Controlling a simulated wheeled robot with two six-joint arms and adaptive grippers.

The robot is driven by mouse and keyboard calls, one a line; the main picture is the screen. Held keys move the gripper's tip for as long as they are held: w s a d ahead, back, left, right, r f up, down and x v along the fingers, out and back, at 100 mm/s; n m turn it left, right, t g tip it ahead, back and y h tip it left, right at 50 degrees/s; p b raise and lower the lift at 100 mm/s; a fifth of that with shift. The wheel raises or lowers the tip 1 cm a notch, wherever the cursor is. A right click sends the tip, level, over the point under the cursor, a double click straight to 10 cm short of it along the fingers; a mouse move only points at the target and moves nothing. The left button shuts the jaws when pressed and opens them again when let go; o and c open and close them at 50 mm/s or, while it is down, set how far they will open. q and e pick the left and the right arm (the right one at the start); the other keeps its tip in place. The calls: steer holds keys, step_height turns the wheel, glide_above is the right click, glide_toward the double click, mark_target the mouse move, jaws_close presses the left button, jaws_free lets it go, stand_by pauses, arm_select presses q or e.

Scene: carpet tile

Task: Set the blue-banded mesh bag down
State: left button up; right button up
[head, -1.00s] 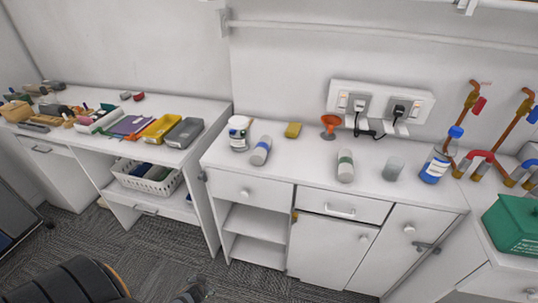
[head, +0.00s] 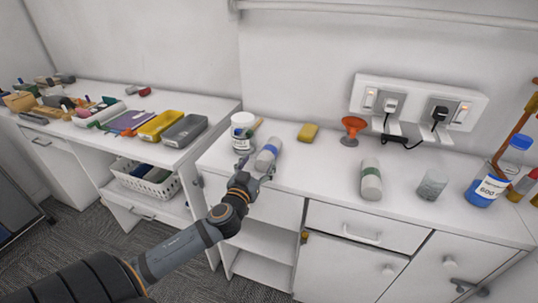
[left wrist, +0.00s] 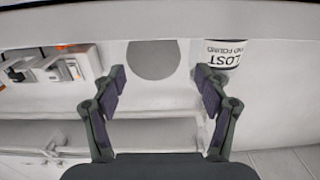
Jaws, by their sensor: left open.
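The blue-banded mesh bag (head: 268,153) is a pale grey cylinder with a blue band. It appears to lie on the white counter, its near end towards my arm. My left gripper (head: 254,170) is at the counter's front edge, just short of that near end. In the left wrist view the fingers (left wrist: 158,88) are open and empty. A round grey end face, which looks like the bag's (left wrist: 152,60), shows ahead between them. I cannot tell how close the fingertips are to it. My right gripper is not in view.
A yellow sponge (head: 308,132), orange funnel (head: 352,130), green-banded cylinder (head: 371,180) and glass (head: 432,184) are to the right. Counter between bag and green-banded cylinder is clear.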

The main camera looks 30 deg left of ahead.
mark_target(267, 150)
arm_select(q)
steer(key=shift+w+a, duration=0.15)
steer(key=shift+w, duration=0.5)
steer(key=shift+w+f, duration=0.15)
steer(key=shift+w, duration=0.2)
steer(key=p+x, duration=0.1)
steer(key=x, duration=0.3)
steer(key=shift+w+r+p, duration=0.2)
steer(key=shift+w+p, duration=0.15)
steer(key=shift+p, duration=0.05)
steer(key=shift+w+f, duration=0.1)
steer(key=shift+w, duration=0.05)
steer(key=shift+c, duration=0.2)
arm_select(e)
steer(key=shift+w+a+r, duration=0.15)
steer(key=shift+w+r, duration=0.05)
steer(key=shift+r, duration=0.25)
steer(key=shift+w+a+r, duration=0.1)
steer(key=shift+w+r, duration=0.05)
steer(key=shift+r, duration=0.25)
arm_select(q)
steer(key=shift+c, duration=1.1)
steer(key=c, duration=1)
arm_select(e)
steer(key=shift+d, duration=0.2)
